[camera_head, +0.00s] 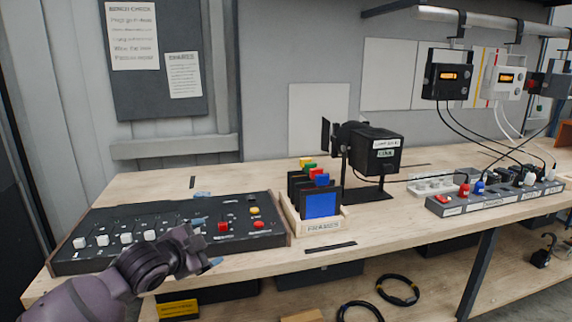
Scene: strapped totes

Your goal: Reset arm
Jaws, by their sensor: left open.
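My left gripper (207,249) comes in from the lower left on my purple arm. It hangs over the front edge of the black control panel (105,221), near its red and yellow buttons. The gripper is open, and I see nothing held between its fingers. The arm hides part of the panel's front edge and of the bench edge. My right gripper is not in view.
A wooden rack (319,228) with coloured frames stands right of the panel. Behind it is a black lamp (375,151) on a stand. Power strips (495,198) with plugs lie at right. Cable coils (398,290) lie on the lower shelf.

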